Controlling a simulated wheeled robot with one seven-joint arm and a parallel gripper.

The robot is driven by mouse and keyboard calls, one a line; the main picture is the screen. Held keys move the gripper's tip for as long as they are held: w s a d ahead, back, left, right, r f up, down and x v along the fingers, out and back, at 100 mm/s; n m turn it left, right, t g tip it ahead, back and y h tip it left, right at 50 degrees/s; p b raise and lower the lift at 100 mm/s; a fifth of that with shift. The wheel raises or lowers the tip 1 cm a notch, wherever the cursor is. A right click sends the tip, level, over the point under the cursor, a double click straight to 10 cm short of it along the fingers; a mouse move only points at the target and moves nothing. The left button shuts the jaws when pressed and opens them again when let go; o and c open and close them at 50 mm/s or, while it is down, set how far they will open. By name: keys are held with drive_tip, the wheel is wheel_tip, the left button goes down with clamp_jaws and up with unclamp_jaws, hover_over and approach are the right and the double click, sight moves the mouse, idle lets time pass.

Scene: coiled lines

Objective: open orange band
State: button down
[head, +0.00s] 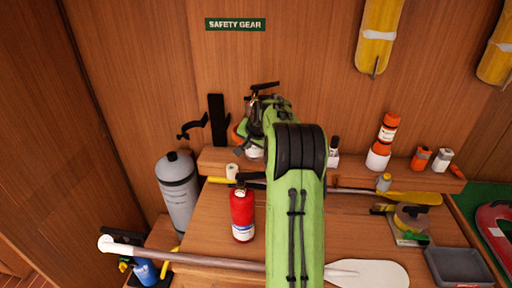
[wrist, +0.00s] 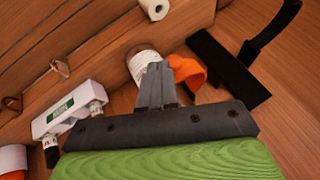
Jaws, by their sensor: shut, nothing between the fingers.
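The orange band (wrist: 188,72) shows in the wrist view as a curved orange piece just right of my fingers. It is beside a white cylindrical thing (wrist: 143,62), and my fingers hide part of both. In the head view a bit of orange (head: 236,135) shows at the left edge of my green arm, by the wall above the shelf; my arm hides the rest. My gripper (wrist: 157,68) is shut and empty, with its tips close to the band and the white thing. I cannot tell whether they touch.
A black bracket (wrist: 228,68) with a loose black strap is right of the band. A white roll (wrist: 154,9) and a white box with a green label (wrist: 66,112) are nearby. A red extinguisher (head: 242,212) and grey cylinder (head: 178,190) stand left of my arm.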

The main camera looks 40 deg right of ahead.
drive_tip(key=w+a+m+g+h, duration=0.1)
drive_tip(key=w+a+m+h, duration=0.1)
drive_tip(key=w+a+m, duration=0.1)
drive_tip(key=shift+w+a+m, duration=0.4)
drive_tip(key=shift+w+a, duration=0.15)
drive_tip(key=shift+w, duration=0.35)
